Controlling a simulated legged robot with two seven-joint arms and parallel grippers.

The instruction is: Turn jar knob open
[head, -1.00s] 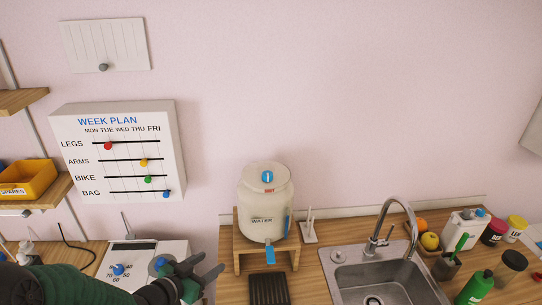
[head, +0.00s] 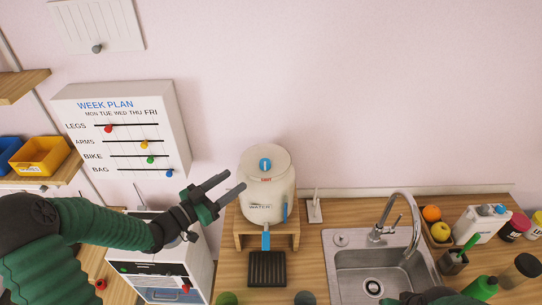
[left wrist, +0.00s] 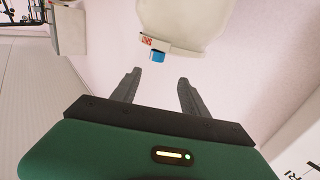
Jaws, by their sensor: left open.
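The water jar (head: 268,206) is a white jar on a wooden stand. A blue knob (head: 265,164) is on its lid, with a red label, apparently "SHUT", beside it. My left gripper (head: 237,179) is open and empty, its fingertips just left of the jar's upper body and apart from the knob. In the left wrist view the jar (left wrist: 185,20) appears upside down, with the blue knob (left wrist: 157,56) beyond and between the open fingers (left wrist: 157,82). Part of my right arm shows at the bottom right edge of the head view; its fingers cannot be made out.
A blue tap (head: 266,240) is on the jar's front, above a black drip tray (head: 267,268). A sink (head: 376,264) with a tall faucet (head: 405,205) is at the right. The week plan board (head: 125,128) hangs behind my left arm. The wall above the jar is clear.

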